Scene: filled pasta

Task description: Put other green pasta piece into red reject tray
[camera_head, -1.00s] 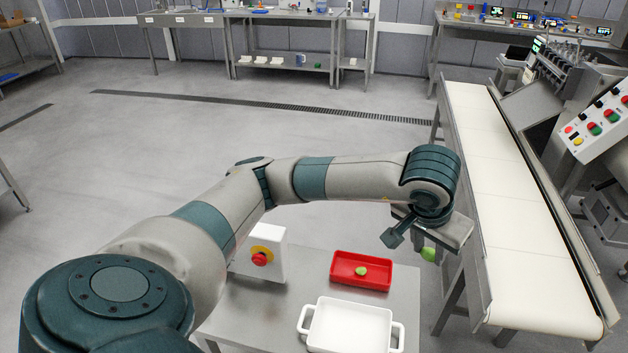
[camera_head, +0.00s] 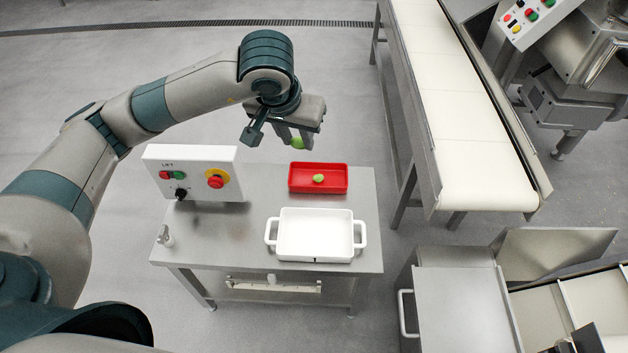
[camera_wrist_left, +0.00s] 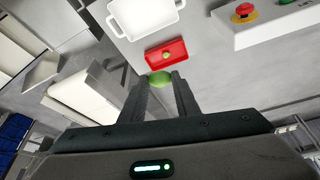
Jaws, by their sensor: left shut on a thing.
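My left gripper (camera_head: 296,142) is shut on a green pasta piece (camera_head: 297,143). It holds the piece in the air, above and just behind the red reject tray (camera_head: 293,187) in the head view. The held green piece also shows between the fingertips in the left wrist view (camera_wrist_left: 160,78), with the red tray (camera_wrist_left: 150,58) beyond it. Another green pasta piece (camera_head: 318,178) lies inside the red tray. The tray sits on a steel table (camera_head: 255,185). My right gripper is not in view.
A white two-handled dish (camera_head: 315,254) stands in front of the red tray and looks empty. A control box (camera_head: 195,160) with a red button stands left of the tray. A white conveyor (camera_head: 470,150) runs along the right, beyond a floor gap.

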